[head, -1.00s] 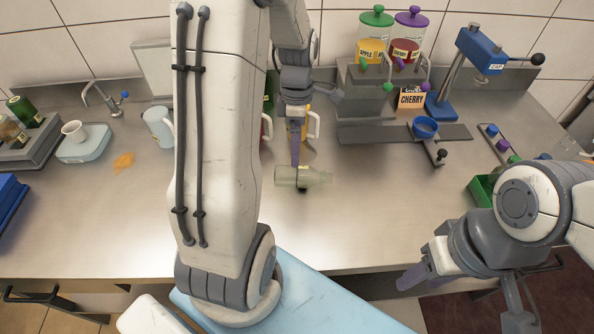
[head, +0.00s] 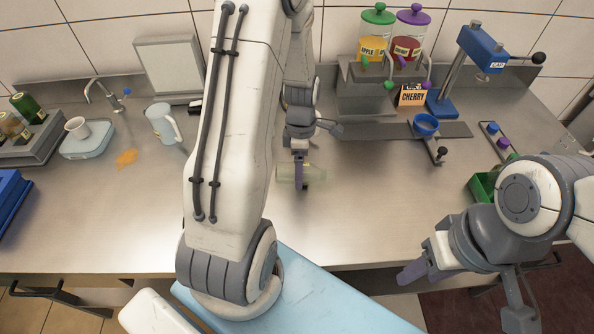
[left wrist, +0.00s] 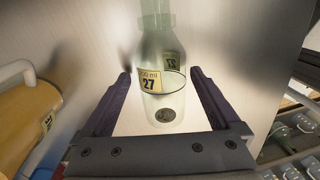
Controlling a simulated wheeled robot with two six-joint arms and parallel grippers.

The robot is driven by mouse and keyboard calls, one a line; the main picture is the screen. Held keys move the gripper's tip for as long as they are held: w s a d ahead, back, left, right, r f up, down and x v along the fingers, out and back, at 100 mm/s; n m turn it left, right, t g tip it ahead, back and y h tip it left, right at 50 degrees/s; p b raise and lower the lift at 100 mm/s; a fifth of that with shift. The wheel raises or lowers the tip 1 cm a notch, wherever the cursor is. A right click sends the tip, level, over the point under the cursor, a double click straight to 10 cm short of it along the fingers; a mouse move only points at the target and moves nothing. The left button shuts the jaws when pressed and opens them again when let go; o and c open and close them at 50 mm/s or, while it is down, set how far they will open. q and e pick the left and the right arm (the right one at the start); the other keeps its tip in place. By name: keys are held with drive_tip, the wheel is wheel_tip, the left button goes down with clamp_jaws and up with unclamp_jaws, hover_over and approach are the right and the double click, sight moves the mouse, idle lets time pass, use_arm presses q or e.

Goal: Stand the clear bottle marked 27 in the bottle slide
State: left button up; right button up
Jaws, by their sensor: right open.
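The clear bottle marked 27 (head: 316,174) lies on its side on the counter, neck to the right. The left wrist view shows its yellow label (left wrist: 151,82). My left gripper (head: 299,186) is over the bottle; in the left wrist view its fingers (left wrist: 160,80) stand apart on either side of it, with small gaps showing. My right gripper (head: 412,272) is open and empty off the counter's front edge. What looks like the bottle slide is a grey rail (head: 385,131) with a blue ring (head: 426,125), below the dispensers.
Apple and cherry dispensers (head: 388,45) and a blue cap press (head: 480,50) stand at the back. A green bin (head: 483,187) is at the right. The front counter is mostly clear.

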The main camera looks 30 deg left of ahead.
use_arm(q)
clamp_jaws()
drive_tip(key=shift+r, duration=0.1)
